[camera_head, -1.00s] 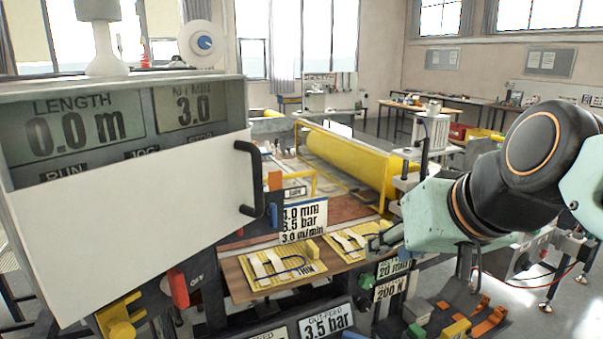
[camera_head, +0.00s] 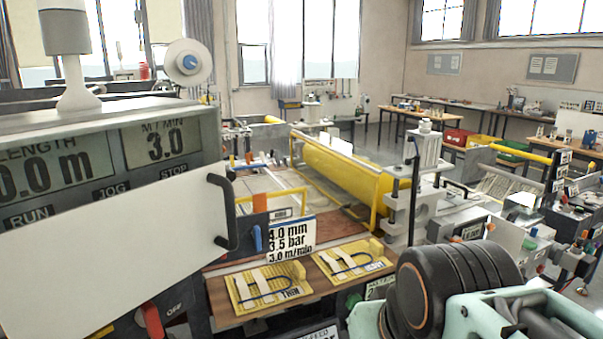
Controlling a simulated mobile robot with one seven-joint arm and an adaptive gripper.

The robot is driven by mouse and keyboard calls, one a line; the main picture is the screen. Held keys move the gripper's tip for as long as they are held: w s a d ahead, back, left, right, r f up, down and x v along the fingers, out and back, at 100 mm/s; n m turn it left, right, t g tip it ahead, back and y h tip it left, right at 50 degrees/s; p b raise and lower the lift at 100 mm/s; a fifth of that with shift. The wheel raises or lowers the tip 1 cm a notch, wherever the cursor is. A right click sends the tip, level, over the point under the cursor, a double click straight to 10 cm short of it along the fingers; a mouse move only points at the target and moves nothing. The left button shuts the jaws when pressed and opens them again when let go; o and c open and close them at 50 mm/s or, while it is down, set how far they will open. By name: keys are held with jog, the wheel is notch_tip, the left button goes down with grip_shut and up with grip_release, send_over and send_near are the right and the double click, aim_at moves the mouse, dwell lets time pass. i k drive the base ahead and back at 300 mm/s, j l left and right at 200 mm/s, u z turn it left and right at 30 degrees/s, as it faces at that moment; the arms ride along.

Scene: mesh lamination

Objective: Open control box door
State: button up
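The control box (camera_head: 105,125) stands at the left, with displays reading LENGTH 0.0 m and 3.0 m/min above buttons marked RUN, JOG and STOP. Its pale door panel (camera_head: 110,265) has a black bar handle (camera_head: 222,212) at the right end. The panel hangs in front of the box's lower face, and the display strip shows above it. My arm is at the lower right, apart from the handle. My gripper cannot be made out; only arm links show.
A wooden board (camera_head: 225,300) with two yellow trays (camera_head: 268,287) (camera_head: 350,262) lies right of the box. A sign (camera_head: 290,240) stands behind them. A yellow roller (camera_head: 345,170) and a press column (camera_head: 425,170) are beyond. Open floor shows at back right.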

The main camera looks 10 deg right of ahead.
aim_at(69, 274)
jog(key=k+u, duration=0.2)
jog(key=u, duration=0.9)
jog(key=k+j+z, duration=0.1)
jog(key=k+z, duration=0.35)
jog(key=i+u, duration=0.45)
jog(key=i+l, duration=0.05)
